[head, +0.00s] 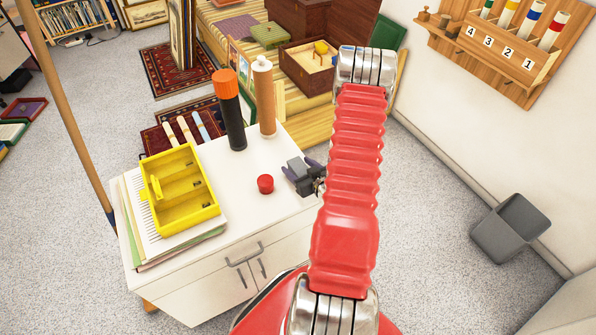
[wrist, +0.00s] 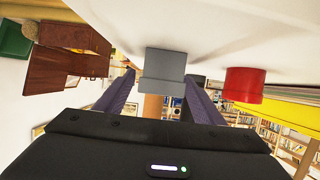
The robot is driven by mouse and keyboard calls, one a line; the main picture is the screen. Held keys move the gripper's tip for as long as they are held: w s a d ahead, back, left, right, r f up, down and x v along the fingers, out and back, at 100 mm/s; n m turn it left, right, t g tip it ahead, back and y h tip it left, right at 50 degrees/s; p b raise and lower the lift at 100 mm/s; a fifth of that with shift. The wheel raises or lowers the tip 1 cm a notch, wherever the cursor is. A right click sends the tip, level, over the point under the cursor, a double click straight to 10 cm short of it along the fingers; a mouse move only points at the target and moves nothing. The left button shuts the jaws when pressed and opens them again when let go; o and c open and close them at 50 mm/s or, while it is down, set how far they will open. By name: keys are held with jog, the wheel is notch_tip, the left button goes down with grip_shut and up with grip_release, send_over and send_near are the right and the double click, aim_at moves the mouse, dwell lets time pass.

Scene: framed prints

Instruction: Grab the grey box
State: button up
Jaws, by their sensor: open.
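The grey box (head: 296,167) is small and sits on the white cabinet top (head: 240,178) near its right edge. In the wrist view, which appears upside down, the grey box (wrist: 165,66) shows between the two purple-grey fingers, near their tips. My gripper (head: 303,177) is open at the box, low over the cabinet top; its fingers also show in the wrist view (wrist: 163,80). A gap shows left of the box there. The right finger looks close to it, and contact cannot be told. My red arm passes just right of the gripper in the head view.
A red cylinder (head: 265,183) stands left of the gripper. A black bottle with an orange cap (head: 230,108) and a brown bottle (head: 265,95) stand behind. A yellow tray (head: 181,221) lies on papers at left. A grey bin (head: 511,228) stands on the floor at right.

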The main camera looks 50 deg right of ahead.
jog(key=shift+c, duration=0.3)
jog(key=c, duration=1.2)
